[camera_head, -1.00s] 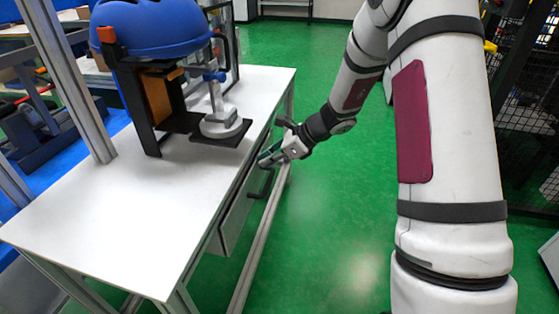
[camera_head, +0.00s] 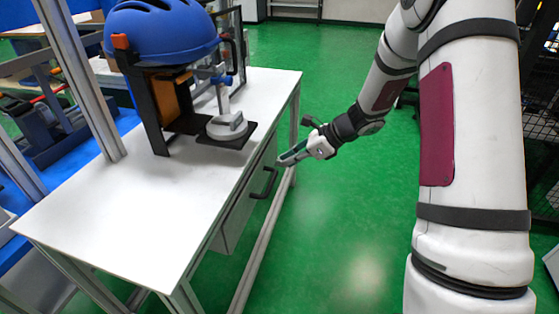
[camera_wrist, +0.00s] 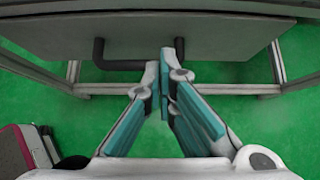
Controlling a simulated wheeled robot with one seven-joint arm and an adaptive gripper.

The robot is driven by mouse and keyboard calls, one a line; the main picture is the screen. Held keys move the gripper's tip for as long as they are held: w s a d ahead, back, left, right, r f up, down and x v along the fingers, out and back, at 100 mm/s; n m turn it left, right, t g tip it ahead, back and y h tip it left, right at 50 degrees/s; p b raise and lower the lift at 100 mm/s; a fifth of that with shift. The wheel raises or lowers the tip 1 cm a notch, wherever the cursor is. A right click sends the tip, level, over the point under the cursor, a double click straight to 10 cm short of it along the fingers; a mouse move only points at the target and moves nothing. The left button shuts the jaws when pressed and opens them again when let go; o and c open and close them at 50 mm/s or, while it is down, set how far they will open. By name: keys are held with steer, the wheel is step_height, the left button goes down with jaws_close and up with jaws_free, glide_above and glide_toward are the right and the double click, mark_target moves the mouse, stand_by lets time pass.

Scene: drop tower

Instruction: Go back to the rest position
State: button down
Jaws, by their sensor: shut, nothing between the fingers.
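My gripper (camera_head: 282,160) is shut and empty beside the right edge of the white table (camera_head: 110,215) in the head view. It points left toward the drawer (camera_head: 238,215) under the tabletop, whose dark handle (camera_head: 264,184) is just below and left of the fingers. In the wrist view my gripper (camera_wrist: 163,60) has its fingertips together in front of the grey drawer front (camera_wrist: 230,42) and its dark handle (camera_wrist: 120,64). The fingertips overlap the handle in that view, but the head view shows a gap between them. The drawer appears closed.
A blue helmet (camera_head: 160,32) sits on a black stand on the table, next to a grey round clamp piece (camera_head: 227,126). A metal post (camera_head: 85,85) rises at the left. Green floor (camera_head: 340,210) is open right of the table. A dark mesh fence stands at the far right.

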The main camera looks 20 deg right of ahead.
steer(key=p+v, duration=0.2)
steer(key=v, duration=0.5)
steer(key=s+a+r+n+g+h, duration=0.1)
steer(key=s+a+r+n+g, duration=0.1)
steer(key=s+a+r+n, duration=0.6)
steer(key=s+a+r+n+g, duration=0.2)
steer(key=s+a+r+n, duration=0.4)
steer(key=s, duration=0.5)
steer(key=s+d+r+n+h, duration=0.1)
steer(key=s+d+n+h, duration=0.1)
steer(key=s+n, duration=0.35)
steer(key=s+d+n+h, duration=0.2)
steer(key=s+h, duration=0.1)
steer(key=s, duration=0.6)
steer(key=s+d+r+n+h, duration=0.1)
steer(key=s+d+n+h, duration=0.1)
steer(key=s+n, duration=0.35)
step_height(320, 180, up, 28)
steer(key=s+m+t+p, duration=0.1)
steer(key=m+t+p, duration=0.1)
steer(key=p, duration=2.4)
steer(key=shift+s+d+t, duration=0.2)
steer(key=shift+d+t, duration=0.15)
steer(key=shift+t, duration=0.15)
steer(key=shift+f, duration=0.15)
